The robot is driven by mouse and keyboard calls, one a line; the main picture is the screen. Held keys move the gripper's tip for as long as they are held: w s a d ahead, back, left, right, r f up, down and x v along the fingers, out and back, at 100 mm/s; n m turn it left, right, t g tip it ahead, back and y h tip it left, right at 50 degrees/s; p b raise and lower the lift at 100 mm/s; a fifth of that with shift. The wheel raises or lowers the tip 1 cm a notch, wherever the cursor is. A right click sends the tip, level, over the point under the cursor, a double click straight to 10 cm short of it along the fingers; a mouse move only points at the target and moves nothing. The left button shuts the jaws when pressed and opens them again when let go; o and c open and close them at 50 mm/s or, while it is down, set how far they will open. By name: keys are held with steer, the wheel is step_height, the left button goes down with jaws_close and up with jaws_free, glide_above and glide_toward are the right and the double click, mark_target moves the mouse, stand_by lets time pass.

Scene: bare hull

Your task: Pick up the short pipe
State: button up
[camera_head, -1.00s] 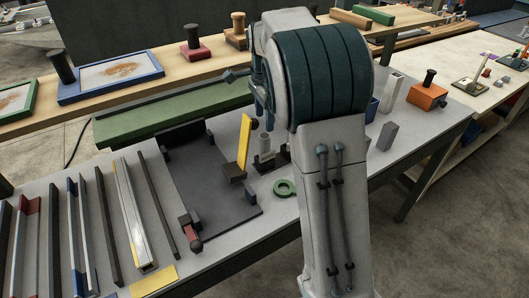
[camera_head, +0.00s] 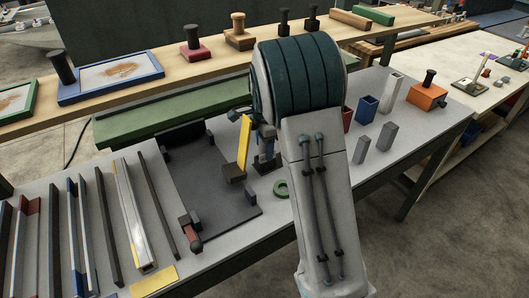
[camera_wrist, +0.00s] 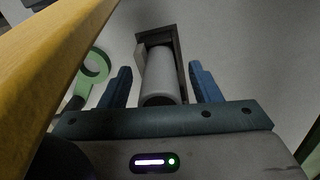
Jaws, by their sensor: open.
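My gripper (camera_wrist: 160,86) is open, with one blue finger on each side of the pipe and a visible gap on both sides. In the head view my arm hides most of the gripper, and I cannot clearly make out the pipe there.
A yellow upright piece (camera_head: 244,142) stands close left of the gripper and looms large in the wrist view (camera_wrist: 48,60). A green ring (camera_head: 280,189) lies just in front. Grey blocks (camera_head: 386,137) and a blue bin (camera_head: 367,107) stand to the right.

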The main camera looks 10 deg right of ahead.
steer(key=c, duration=1.1)
steer(key=shift+r, duration=0.15)
